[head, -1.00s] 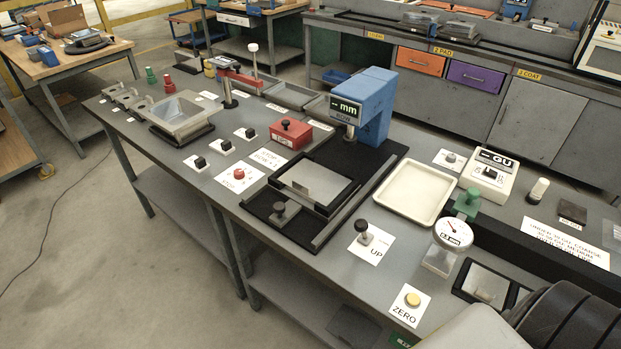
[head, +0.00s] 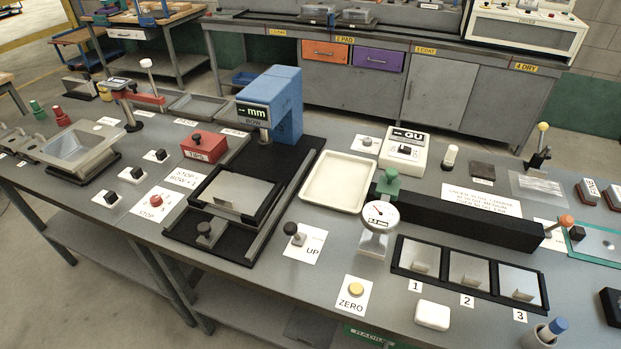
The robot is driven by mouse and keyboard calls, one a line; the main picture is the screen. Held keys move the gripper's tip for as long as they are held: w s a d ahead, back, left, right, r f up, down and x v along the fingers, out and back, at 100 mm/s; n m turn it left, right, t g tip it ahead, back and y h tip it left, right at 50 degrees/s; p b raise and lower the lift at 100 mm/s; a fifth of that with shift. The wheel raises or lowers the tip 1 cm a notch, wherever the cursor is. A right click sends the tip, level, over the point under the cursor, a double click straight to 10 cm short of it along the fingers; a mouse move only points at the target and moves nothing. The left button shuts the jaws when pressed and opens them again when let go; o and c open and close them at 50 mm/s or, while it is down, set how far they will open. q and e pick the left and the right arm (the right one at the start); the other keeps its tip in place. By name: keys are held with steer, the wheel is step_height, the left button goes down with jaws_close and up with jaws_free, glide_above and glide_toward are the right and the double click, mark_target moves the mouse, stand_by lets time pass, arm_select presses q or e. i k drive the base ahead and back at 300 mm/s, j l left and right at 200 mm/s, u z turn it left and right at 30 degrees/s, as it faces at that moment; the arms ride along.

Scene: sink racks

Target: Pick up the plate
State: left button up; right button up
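A flat grey metal plate (head: 240,190) with a small upright tab lies in the black frame under the blue mm gauge (head: 276,100). Three more square grey plates with small tabs sit in a black rack with numbered places: one at 1 (head: 419,252), one at 2 (head: 469,270) and one at 3 (head: 520,283). I cannot tell which of these the task means. Neither of my grippers shows in the head view.
An empty white tray (head: 338,182) lies right of the gauge. A round dial gauge (head: 380,214) and a long black bar (head: 470,222) stand behind the rack. A white block (head: 432,315) and yellow ZERO button (head: 356,289) are at the front edge.

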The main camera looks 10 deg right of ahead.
mark_target(238, 195)
steer(key=i+j+z, duration=0.2)
steer(key=j+z, duration=0.2)
steer(key=j, duration=0.2)
steer(key=i+j+z, duration=0.1)
steer(key=j+z, duration=0.3)
steer(key=j, duration=0.15)
steer(key=j+z, duration=0.45)
steer(key=j, duration=0.2)
steer(key=k+j+z, duration=0.1)
steer(key=j+z, duration=0.3)
steer(key=j, duration=0.2)
